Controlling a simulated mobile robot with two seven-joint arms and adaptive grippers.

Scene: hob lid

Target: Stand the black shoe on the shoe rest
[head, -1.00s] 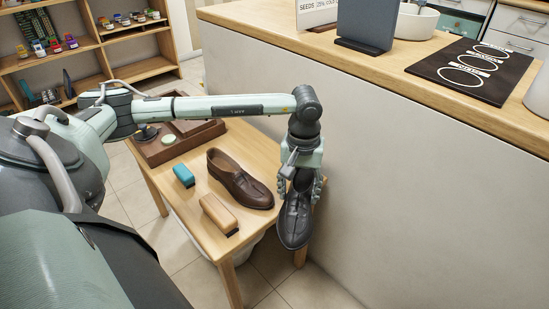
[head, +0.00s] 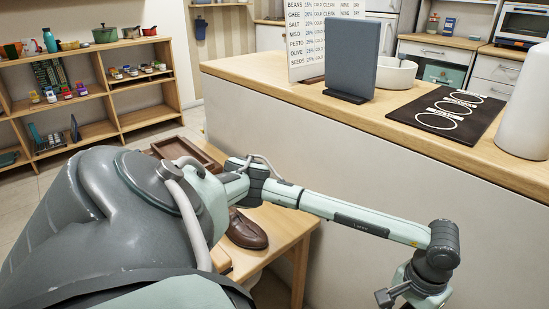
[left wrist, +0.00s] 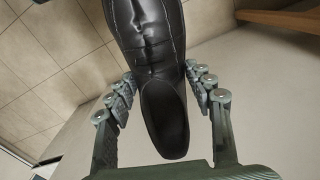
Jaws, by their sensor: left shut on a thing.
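My left gripper (left wrist: 160,75) is shut on the black shoe (left wrist: 165,110), with a finger along each side of it, in the left wrist view. The shoe's opening faces the camera, and its far end is cut off at the top. In the head view the left wrist is at the bottom right edge; its fingertips and the shoe are out of the picture. The brown shoe (head: 246,231) stands on the small wooden table (head: 285,225), partly behind my arm. I cannot make out a shoe rest in these views. My right gripper is not in view.
A long counter (head: 270,72) runs behind my arm. A brown tray (head: 188,160) lies on the table. Shelves (head: 85,92) stand at left.

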